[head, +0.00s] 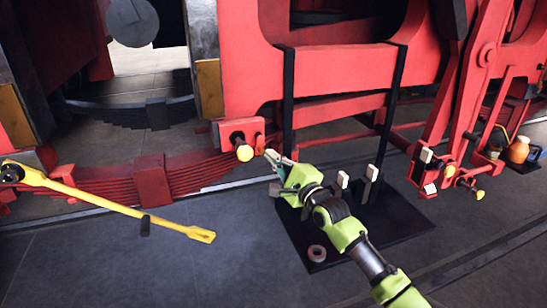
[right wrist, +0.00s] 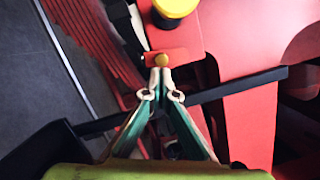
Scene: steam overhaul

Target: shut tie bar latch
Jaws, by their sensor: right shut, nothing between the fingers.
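My right gripper (head: 275,160) is shut and empty, reaching up from the lower right in the head view. In the right wrist view its closed fingertips (right wrist: 161,78) are right at a small red tab (right wrist: 180,54) with an orange knob (right wrist: 162,60), which looks like the latch. I cannot tell whether they touch. The tab shows small in the head view (head: 260,143), beside a yellow-capped pin (head: 245,152) on the red frame. The yellow cap (right wrist: 175,7) is at the top of the wrist view. My left gripper is not in view.
A yellow bar (head: 110,205) reaches in from the left. A black stand (head: 288,100) with two uprights and a dark base plate (head: 400,225) is close to my right arm. Red leaf springs (head: 200,168) lie left of the gripper. The floor at lower left is open.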

